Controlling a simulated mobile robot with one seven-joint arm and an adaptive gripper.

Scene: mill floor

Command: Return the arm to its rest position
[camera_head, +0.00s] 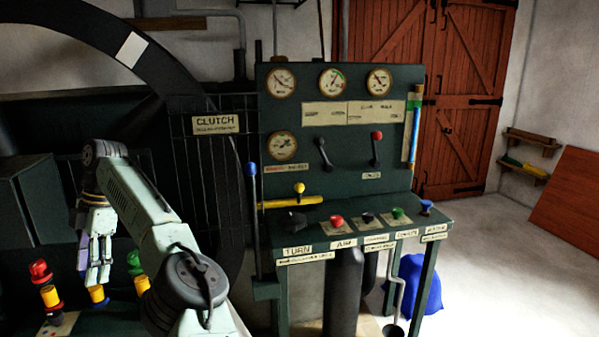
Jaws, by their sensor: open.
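My arm (148,204) rises from the bottom of the view, bends at the upper left and hangs down at its end. My gripper (97,283) points downward at the left, with its fingers open and nothing seen between them. The fingertips are just above or in front of a yellow-banded valve (98,295); I cannot tell whether they touch. A red-topped valve (42,275) stands left of the gripper and a green-topped one (135,262) right of it. My forearm hides part of the bench behind it.
A dark control panel (345,90) with gauges, levers and coloured buttons stands in the centre. A blue-knobbed clutch lever (252,210) rises between my arm and the panel. A large dark wheel (160,65) is behind. Open floor (490,275) lies at right, before red doors (430,60).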

